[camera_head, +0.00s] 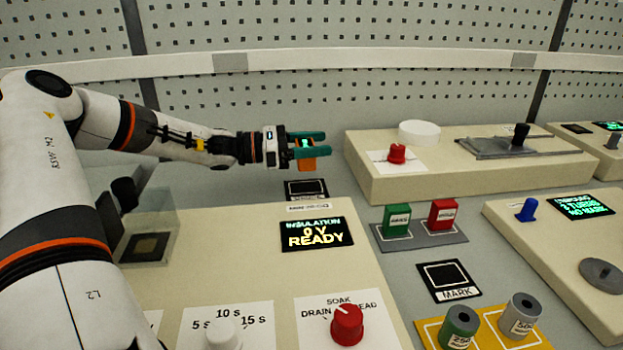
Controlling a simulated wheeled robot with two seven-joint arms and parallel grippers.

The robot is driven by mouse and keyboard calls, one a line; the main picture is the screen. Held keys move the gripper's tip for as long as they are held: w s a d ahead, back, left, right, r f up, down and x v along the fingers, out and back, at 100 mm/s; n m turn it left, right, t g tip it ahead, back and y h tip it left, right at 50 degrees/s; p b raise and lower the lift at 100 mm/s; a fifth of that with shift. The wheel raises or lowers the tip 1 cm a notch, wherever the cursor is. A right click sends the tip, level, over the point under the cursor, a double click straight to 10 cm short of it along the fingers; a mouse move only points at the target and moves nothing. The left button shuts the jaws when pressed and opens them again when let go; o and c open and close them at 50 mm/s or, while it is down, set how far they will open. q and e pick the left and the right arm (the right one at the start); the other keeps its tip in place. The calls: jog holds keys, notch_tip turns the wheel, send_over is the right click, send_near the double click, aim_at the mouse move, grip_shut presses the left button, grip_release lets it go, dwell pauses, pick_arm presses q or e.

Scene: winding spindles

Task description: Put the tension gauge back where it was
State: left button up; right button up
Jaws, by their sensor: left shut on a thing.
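My left gripper (310,150) reaches in from the left and is shut on a small orange block with a small lit display, which looks like the tension gauge (303,164). The teal fingers hide part of it. It is held in the air behind the insulation panel, above and apart from a black-framed pad (306,189) with a label in front of it. My right gripper is not in view.
A MARK pad (448,281), green and red blocks on a grey plate (419,237), and spools on a yellow tray (430,330) stand to the right. A raised beige unit (375,180) is at the back.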

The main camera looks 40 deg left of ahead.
aim_at(312, 167)
pick_arm(q)
notch_tip(312, 167, down, 5)
jog(key=shift+f+b, duration=0.15)
jog(key=shift+b, duration=0.4)
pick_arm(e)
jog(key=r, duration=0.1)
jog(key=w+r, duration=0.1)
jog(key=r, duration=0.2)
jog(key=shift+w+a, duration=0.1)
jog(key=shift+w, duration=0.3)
pick_arm(q)
jog(key=shift+f, duration=0.15)
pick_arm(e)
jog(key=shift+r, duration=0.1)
pick_arm(q)
jog(key=o, duration=1.1)
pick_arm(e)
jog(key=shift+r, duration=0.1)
